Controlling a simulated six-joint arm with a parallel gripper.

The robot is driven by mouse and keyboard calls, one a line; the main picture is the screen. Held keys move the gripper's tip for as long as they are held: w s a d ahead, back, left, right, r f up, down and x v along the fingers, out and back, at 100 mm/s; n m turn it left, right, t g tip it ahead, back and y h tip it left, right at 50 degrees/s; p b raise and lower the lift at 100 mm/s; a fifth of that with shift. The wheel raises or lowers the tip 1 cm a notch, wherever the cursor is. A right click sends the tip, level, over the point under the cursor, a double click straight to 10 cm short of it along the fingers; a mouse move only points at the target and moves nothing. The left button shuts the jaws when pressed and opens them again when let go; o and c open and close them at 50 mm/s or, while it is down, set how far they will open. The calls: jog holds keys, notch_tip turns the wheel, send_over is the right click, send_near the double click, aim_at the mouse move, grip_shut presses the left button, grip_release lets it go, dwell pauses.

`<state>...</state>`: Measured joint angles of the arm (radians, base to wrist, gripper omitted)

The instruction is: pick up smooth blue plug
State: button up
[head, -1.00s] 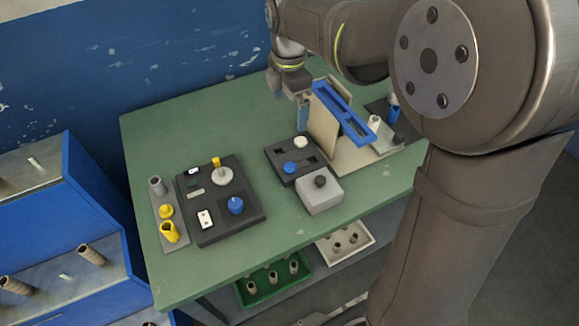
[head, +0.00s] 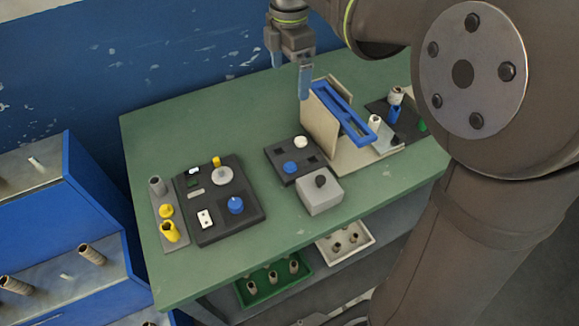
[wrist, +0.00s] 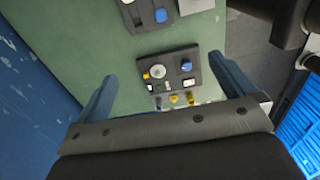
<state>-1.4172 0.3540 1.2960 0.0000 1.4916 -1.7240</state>
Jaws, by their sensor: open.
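Several blue round parts are in view, and I cannot tell which is the smooth blue plug. A blue knob-like part (head: 236,205) sits on the left dark tray (head: 212,236) and also shows in the wrist view (wrist: 186,65). A flat blue round part (head: 290,168) sits in the middle dark tray, and it shows at the top of the wrist view (wrist: 161,15). A blue cylinder (head: 393,114) stands at the right. My gripper (head: 290,72) is open and empty, high above the back of the table, apart from all of these.
A beige stand with a blue slotted frame (head: 343,112) rises right of the gripper. A grey block with a dark knob (head: 319,195) stands in front of the middle tray. Yellow and grey parts line a strip (head: 176,243) at left. The green table's back left (head: 200,125) is clear.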

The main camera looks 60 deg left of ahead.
jog(key=shift+r, duration=0.7)
jog(key=c, duration=0.9)
jog(key=shift+f, duration=0.1)
